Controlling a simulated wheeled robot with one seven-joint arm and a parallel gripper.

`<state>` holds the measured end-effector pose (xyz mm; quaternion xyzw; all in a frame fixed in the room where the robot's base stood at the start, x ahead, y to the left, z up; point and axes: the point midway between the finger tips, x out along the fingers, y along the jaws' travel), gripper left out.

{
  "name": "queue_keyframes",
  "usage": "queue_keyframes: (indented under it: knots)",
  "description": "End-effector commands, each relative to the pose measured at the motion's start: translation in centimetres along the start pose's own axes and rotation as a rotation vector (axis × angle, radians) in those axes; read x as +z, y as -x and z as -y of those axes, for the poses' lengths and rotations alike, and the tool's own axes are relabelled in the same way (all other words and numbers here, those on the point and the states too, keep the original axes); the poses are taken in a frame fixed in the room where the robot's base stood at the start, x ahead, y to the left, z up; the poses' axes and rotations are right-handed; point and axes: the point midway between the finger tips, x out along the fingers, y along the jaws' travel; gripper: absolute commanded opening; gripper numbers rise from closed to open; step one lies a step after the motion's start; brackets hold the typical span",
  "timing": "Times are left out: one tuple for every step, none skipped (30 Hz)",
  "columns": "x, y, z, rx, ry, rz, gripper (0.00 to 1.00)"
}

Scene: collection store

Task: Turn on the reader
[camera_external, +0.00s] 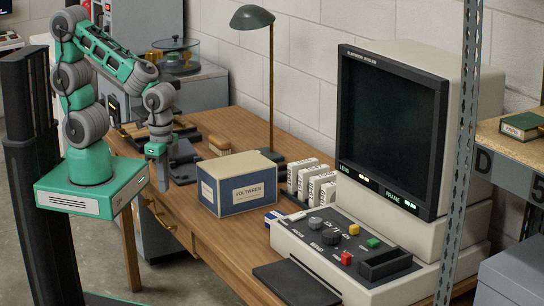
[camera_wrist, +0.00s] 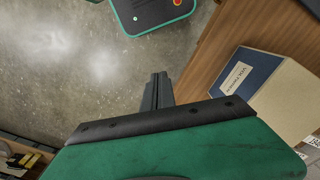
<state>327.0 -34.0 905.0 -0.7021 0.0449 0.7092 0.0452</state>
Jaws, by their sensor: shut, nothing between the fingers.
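The reader (camera_external: 391,115) stands on the right part of the wooden desk, a large beige machine with a dark, blank screen. Its control panel (camera_external: 345,240) in front carries dark knobs and yellow, green and red buttons. My gripper (camera_external: 163,186) hangs pointing down by the desk's front edge, well left of the reader, with the Voltwren box between them. In the wrist view my gripper (camera_wrist: 157,82) is shut and empty, above the floor beside the desk. The reader does not show in the wrist view.
The blue and cream Voltwren box (camera_external: 237,187) stands mid-desk and shows in the wrist view (camera_wrist: 262,92). A green lamp (camera_external: 252,18) and several small white boxes (camera_external: 310,182) stand behind. A metal rack post (camera_external: 462,150) rises at right. A dark pad (camera_external: 295,283) lies before the panel.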

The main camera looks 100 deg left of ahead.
Motion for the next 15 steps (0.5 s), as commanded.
queue_keyframes:
  knots:
    - [-1.0,-0.3,-0.7,-0.001,-0.025,0.041,0.00]
    - [-1.7,-0.6,-1.0,-0.005,-0.035,0.058,0.00]
    - [-3.0,-0.9,-1.3,-0.013,-0.044,0.074,0.00]
    - [-4.1,-1.1,-1.5,-0.021,-0.048,0.082,0.00]
    - [-5.3,-1.3,-1.7,-0.031,-0.050,0.089,0.00]
    - [-7.0,-1.6,-1.9,-0.045,-0.050,0.094,0.00]
    - [-8.5,-1.8,-2.0,-0.058,-0.048,0.094,0.00]
    - [-9.9,-2.1,-2.1,-0.071,-0.043,0.094,0.00]
    - [-12.1,-2.3,-2.3,-0.090,-0.033,0.089,0.00]
    - [-13.8,-2.5,-2.4,-0.106,-0.020,0.083,0.00]
    - [-15.6,-2.6,-2.5,-0.122,-0.003,0.074,0.00]
    - [-18.0,-2.7,-2.6,-0.144,0.026,0.056,0.00]
    - [-19.8,-2.7,-2.5,-0.159,0.053,0.040,0.00]
    - [-21.5,-2.6,-2.5,-0.173,0.084,0.022,0.00]
    - [-23.9,-2.2,-2.4,-0.190,0.132,-0.007,0.00]
